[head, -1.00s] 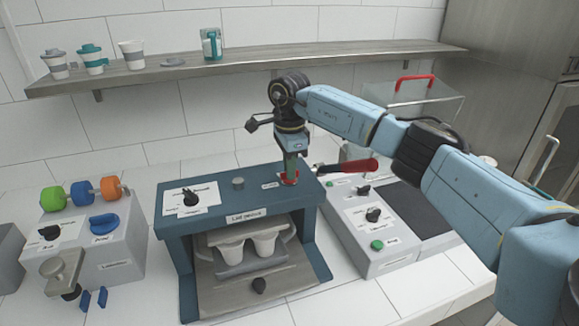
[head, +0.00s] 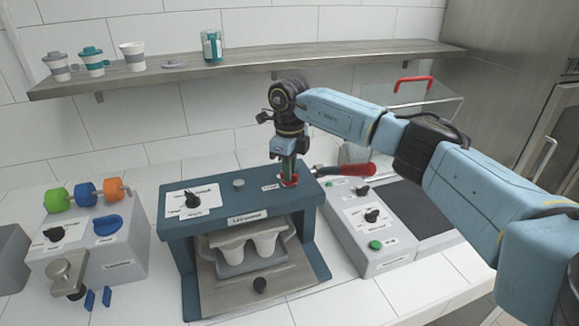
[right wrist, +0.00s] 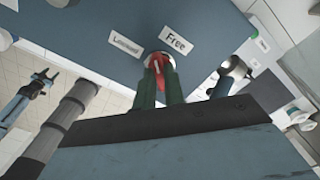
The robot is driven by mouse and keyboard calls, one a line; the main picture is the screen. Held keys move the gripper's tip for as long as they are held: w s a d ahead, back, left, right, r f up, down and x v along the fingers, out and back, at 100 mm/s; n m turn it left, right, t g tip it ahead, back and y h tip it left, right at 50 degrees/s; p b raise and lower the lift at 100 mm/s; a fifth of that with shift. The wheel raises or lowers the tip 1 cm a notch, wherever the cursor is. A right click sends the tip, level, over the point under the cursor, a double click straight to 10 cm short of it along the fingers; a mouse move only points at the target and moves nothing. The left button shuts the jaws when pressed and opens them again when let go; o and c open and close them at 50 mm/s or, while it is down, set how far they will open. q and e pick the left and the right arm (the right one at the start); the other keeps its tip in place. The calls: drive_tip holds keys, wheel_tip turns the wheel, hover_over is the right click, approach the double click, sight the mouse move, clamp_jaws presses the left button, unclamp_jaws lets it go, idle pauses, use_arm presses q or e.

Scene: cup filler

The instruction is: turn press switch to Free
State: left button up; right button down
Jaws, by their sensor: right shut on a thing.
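The blue lid press (head: 215,214) stands on the white counter. Its red press switch (head: 289,181) sits on the right part of its top. The right wrist view shows the red switch (right wrist: 158,63) between a "Lowered" label (right wrist: 125,44) and a "Free" label (right wrist: 176,43). I cannot tell exactly which label it points to. My right gripper (head: 289,176) comes from above and is shut on the switch, its green fingers (right wrist: 159,88) on either side of the red handle. What looks like my left gripper (right wrist: 45,78) shows small in the right wrist view, away from the switch.
Two white cups (head: 265,243) sit in the press's opening. A control box with a green button (head: 376,245) and a red-handled part (head: 358,169) stand close on the right. A grey dispenser box (head: 120,255) stands left. A shelf (head: 260,68) runs behind.

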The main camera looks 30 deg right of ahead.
drive_tip(key=m+p, duration=0.1)
drive_tip(key=m, duration=0.3)
drive_tip(key=shift+r+m, duration=0.1)
drive_tip(key=shift+m, duration=0.3)
drive_tip(key=m+p, duration=0.1)
drive_tip(key=m, duration=0.3)
drive_tip(key=shift+m, duration=0.4)
drive_tip(key=c, duration=1.5)
unclamp_jaws()
wheel_tip(320, 180, up, 13)
drive_tip(key=shift+r+b, duration=0.15)
drive_tip(key=shift+b, duration=0.85)
